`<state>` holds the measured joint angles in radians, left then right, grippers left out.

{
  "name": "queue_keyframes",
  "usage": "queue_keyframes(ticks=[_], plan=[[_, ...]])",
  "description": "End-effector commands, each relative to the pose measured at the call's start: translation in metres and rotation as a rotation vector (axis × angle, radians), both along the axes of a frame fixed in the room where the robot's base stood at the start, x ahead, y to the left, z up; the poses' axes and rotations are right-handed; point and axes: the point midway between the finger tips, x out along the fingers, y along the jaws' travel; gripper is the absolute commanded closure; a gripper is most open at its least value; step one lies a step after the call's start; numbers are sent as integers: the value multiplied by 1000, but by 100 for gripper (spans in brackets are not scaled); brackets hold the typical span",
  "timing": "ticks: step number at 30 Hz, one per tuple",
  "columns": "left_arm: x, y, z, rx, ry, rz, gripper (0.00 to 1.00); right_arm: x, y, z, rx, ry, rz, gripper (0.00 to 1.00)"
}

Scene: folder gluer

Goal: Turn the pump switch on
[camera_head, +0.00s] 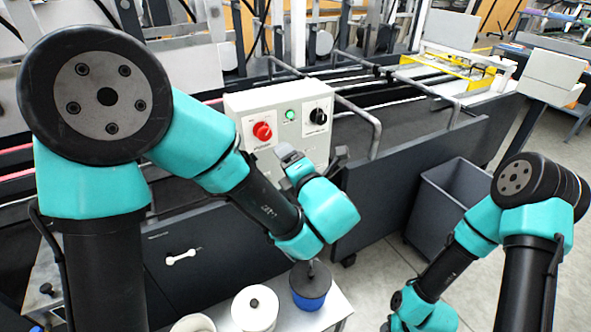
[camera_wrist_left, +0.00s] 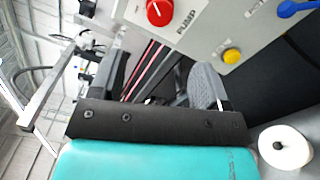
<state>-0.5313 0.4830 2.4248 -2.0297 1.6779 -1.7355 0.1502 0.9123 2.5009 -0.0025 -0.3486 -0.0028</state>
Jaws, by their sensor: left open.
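A pale control box (camera_head: 279,103) carries a red knob (camera_head: 262,131), a green light or button (camera_head: 290,115) and a black knob (camera_head: 318,116). In the left wrist view the red knob (camera_wrist_left: 160,12) is beside the printed word PUMP. A yellow button (camera_wrist_left: 232,56) and a blue handle (camera_wrist_left: 290,8) show on the same panel there. My left gripper (camera_head: 314,157) is open and empty in front of the box's lower part, and hides some of it. In the left wrist view its fingers (camera_wrist_left: 158,82) are apart and clear of the red knob. My right gripper is out of frame.
A blue pot (camera_head: 310,290) with a dark lid and a white lidded pot (camera_head: 254,310) stand on a small table below my left arm. Bent metal rails (camera_head: 375,130) stand right of the box. A grey bin (camera_head: 455,195) is on the floor.

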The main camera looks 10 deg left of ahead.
Motion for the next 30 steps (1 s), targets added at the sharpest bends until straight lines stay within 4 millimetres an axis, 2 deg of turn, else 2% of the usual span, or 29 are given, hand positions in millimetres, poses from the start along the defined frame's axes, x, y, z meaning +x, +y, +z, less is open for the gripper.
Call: queue_keyframes(ticks=[3, 9, 24, 28, 30], plan=[[-14, -11, 0, 0, 0, -3, 30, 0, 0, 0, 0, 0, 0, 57], [-26, -20, 0, 0, 0, -1, 30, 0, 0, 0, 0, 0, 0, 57], [-27, -20, -1, -2, 1, 2, 30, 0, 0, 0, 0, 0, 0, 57], [-25, -14, -12, -36, 28, 22, 30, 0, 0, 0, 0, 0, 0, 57], [-22, -5, -29, -84, 64, 53, 30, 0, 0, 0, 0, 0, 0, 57]])
